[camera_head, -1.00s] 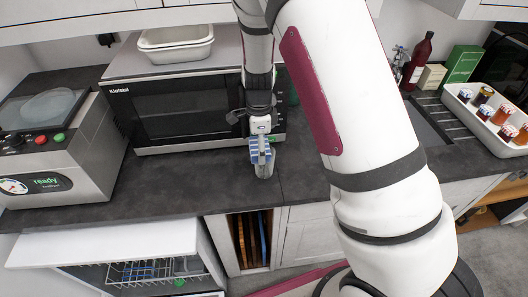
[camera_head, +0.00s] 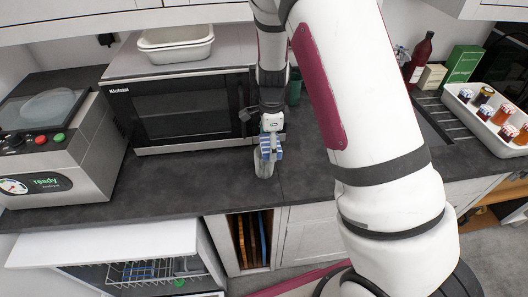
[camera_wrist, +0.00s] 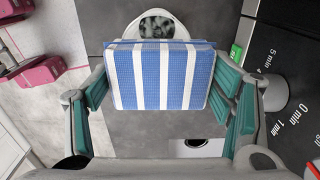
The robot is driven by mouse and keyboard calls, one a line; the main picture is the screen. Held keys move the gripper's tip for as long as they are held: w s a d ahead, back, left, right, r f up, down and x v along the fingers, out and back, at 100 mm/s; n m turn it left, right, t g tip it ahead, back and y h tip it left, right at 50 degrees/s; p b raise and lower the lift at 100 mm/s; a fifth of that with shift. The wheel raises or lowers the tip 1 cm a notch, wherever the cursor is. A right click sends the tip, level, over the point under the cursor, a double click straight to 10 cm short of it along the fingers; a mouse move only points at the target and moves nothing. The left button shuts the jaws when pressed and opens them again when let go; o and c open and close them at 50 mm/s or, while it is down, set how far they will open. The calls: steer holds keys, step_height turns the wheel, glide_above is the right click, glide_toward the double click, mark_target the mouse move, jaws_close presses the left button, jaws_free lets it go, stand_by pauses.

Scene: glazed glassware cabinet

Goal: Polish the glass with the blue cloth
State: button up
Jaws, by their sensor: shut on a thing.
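The blue-and-white striped cloth (camera_wrist: 160,76) is a folded pad held between the fingers of my gripper (camera_wrist: 160,97), with teal finger pads on both sides. It also shows in the head view (camera_head: 271,153), low under my gripper (camera_head: 270,146). The clear glass (camera_head: 263,168) stands on the dark counter just in front of the microwave, beside and partly behind the cloth. In the wrist view a pale rounded rim with a mottled grey patch (camera_wrist: 156,24), probably the glass, lies just beyond the cloth. I cannot tell whether cloth and glass touch.
The black microwave (camera_head: 185,108) stands close behind, with white tubs (camera_head: 176,44) on top. A grey appliance (camera_head: 55,150) is at left. A white tray of jars (camera_head: 464,102), a dark red bottle (camera_head: 420,58) and a green box (camera_head: 462,64) are at right. The counter front is clear.

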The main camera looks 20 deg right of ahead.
steer(key=shift+s+a+f, duration=0.1)
steer(key=shift+a+f, duration=0.05)
steer(key=shift+a, duration=2)
step_height(320, 180, up, 7)
steer(key=p, duration=0.1)
steer(key=shift+p, duration=0.4)
steer(key=shift+d, duration=0.1)
